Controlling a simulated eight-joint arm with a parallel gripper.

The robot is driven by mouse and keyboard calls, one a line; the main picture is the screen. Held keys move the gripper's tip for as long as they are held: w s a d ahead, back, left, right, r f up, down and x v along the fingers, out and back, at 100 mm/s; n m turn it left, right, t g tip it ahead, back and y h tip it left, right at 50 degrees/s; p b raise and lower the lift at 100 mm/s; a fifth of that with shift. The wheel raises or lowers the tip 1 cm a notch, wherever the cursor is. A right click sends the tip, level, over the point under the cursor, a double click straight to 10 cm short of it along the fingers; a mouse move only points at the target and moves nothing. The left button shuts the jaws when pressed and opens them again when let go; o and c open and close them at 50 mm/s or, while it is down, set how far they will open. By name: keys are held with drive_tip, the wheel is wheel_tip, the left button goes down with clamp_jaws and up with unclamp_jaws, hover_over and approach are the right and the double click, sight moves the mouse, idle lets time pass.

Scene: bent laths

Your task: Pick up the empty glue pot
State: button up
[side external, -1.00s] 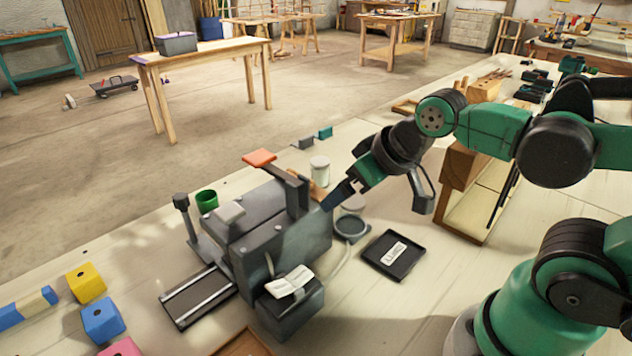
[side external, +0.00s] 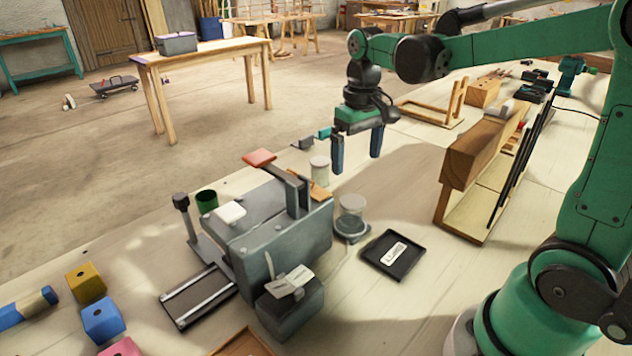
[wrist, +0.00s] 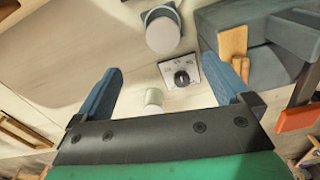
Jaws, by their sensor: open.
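Two lidded pots stand on the bench behind and beside the grey machine; I cannot tell which is the empty glue pot. A small pale pot (side external: 319,171) stands at the machine's far side. It also shows in the wrist view (wrist: 153,97), between my fingers but farther off. A larger clear pot with a pale lid (side external: 351,212) stands at a dark round base; its lid shows at the top of the wrist view (wrist: 162,36). My gripper (side external: 356,164) is open and empty, pointing down above the bench. Both fingers show in the wrist view (wrist: 163,64).
The grey machine (side external: 275,235) with an orange-topped lever (side external: 259,158) stands left of the pots. A green cup (side external: 206,200) is behind it. A black tray (side external: 393,254) lies right of the clear pot. A wooden block on a stand (side external: 480,155) is farther right. A dial plate (wrist: 181,75) lies near the pots.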

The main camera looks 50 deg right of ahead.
sight(353, 200)
wheel_tip(353, 200, down, 6)
drive_tip(key=shift+r, duration=0.1)
drive_tip(key=shift+s+a+f, duration=0.1)
drive_tip(key=shift+a+f, duration=0.05)
drive_tip(key=shift+f, duration=1.35)
drive_tip(key=shift+a+f, duration=0.1)
drive_tip(key=shift+f, duration=1.35)
drive_tip(key=c, duration=1.4)
